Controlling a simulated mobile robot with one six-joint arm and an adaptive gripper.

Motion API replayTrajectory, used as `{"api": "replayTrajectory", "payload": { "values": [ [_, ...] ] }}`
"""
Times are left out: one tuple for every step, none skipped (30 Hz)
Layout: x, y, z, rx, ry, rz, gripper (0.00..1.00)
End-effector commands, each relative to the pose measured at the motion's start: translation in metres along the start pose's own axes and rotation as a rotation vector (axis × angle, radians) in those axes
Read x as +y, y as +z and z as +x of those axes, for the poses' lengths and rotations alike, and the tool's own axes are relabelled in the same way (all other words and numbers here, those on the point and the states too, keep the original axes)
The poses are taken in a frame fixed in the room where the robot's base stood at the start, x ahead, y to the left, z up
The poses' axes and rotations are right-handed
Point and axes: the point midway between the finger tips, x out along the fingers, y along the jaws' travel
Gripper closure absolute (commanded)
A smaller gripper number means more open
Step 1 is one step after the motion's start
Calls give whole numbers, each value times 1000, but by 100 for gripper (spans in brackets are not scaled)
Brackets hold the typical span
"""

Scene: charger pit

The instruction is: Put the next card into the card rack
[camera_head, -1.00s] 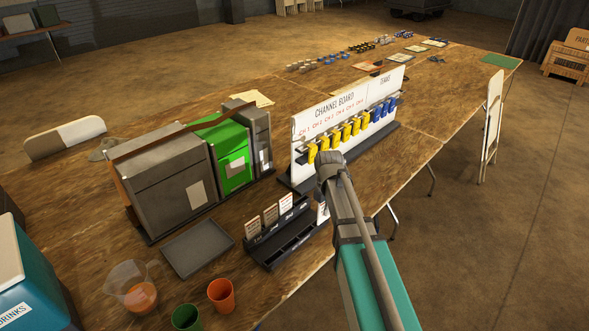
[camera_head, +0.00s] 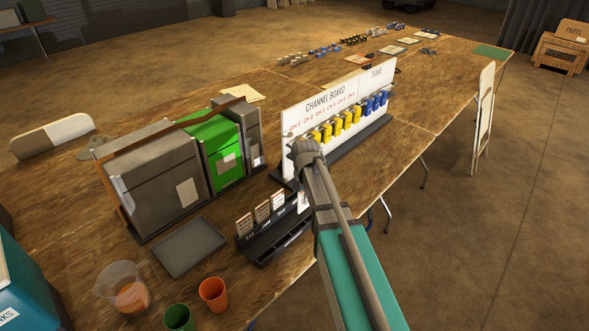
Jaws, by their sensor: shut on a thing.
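The black card rack (camera_head: 262,243) stands near the front edge of the table, with three upright cards in its back row: the left card (camera_head: 245,225), the middle card (camera_head: 262,211) and the right card (camera_head: 278,201). A further white card (camera_head: 303,200) shows partly at the rack's right end, beside my arm. My arm reaches in from the lower right and hides part of this card and the rack's right end. My gripper's fingers are hidden behind the arm; the gripper is shut on this card. Whether the card touches the rack cannot be told.
The channel board (camera_head: 325,96) with yellow and blue tags stands behind my arm. Grey and green cases (camera_head: 160,185) stand to the left.

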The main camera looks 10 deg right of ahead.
Motion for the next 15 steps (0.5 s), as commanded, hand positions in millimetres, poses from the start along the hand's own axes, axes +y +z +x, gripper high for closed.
{"api": "replayTrajectory", "payload": {
  "values": [
    [7,5,-1,0,0,0,100],
    [12,7,-2,0,0,0,100],
    [18,11,-3,0,-1,0,100],
    [24,14,-3,0,-1,-1,100],
    [30,18,-4,0,-1,-1,100],
    [39,23,-5,0,-2,-1,100],
    [46,27,-6,0,-2,-1,100],
    [53,31,-7,0,-2,-1,100],
    [63,37,-8,0,-3,-1,100],
    [70,41,-9,0,-3,-1,100],
    [77,45,-10,0,-3,-2,100],
    [86,50,-11,0,-4,-2,100],
    [92,53,-12,0,-4,-2,100],
    [98,56,-12,0,-4,-2,100],
    [104,60,-13,0,-5,-2,100]
  ]
}}
